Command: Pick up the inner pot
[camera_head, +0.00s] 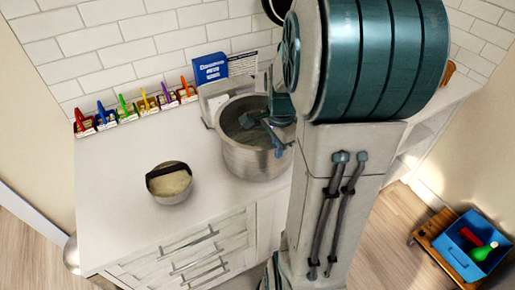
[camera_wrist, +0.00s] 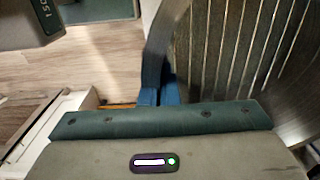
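The inner pot (camera_head: 238,160) is a large round silver metal pot on the right part of the white counter, close to my arm. It looks roughly upright; I cannot tell whether its bottom touches the counter. My gripper (camera_head: 272,140) is at the pot's right side, with blue fingers at the rim. In the wrist view the pot's ribbed metal wall (camera_wrist: 235,50) fills the upper right. The gripper's blue fingers (camera_wrist: 159,95) are close together on the pot's edge there. The fingertips' contact is partly hidden by the gripper body.
A metal bowl with pale contents (camera_head: 172,186) stands left of the pot. A white appliance (camera_head: 210,103) is behind the pot, beside a blue box (camera_head: 210,68). Several coloured items line the back wall.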

